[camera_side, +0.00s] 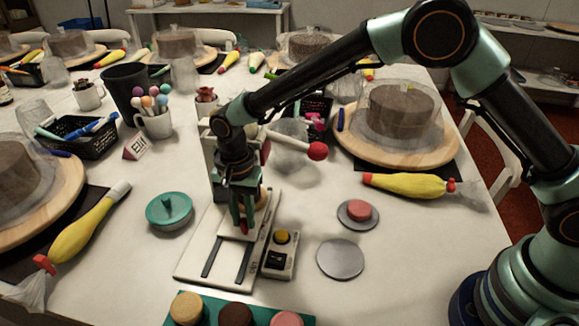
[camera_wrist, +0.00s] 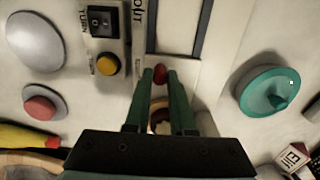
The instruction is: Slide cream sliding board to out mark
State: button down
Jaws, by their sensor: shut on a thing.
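The cream sliding board (camera_wrist: 207,78) sits across two dark rails of a pale base (camera_side: 196,268), at the rear end of the rails in the side view. My gripper (camera_side: 243,224) reaches down over it. In the wrist view my gripper (camera_wrist: 160,78) is shut on the board's red knob (camera_wrist: 160,72), which shows between the fingertips. The out mark (camera_wrist: 138,14) is lettering beside the rails, near the far end from the board. My fingers and wrist hide part of the board, and a round brownish thing shows partly between the fingers.
A switch box (camera_side: 279,254) with a yellow button stands right beside the rails. A teal-lidded dish (camera_side: 169,210) is to the left. Grey discs (camera_side: 340,259) lie to the right, one bearing a pink piece. A teal tray (camera_side: 255,312) with round pieces lies at the front.

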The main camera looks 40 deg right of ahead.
jog(key=shift+s+a+r, duration=0.1)
jog(key=shift+s+a, duration=3.7)
jog(key=shift+a, duration=0.05)
jog(key=c, duration=0.8)
grip_release()
jog(key=shift+o, duration=0.2)
notch_tip(320, 180, up, 7)
jog(key=shift+d, duration=0.15)
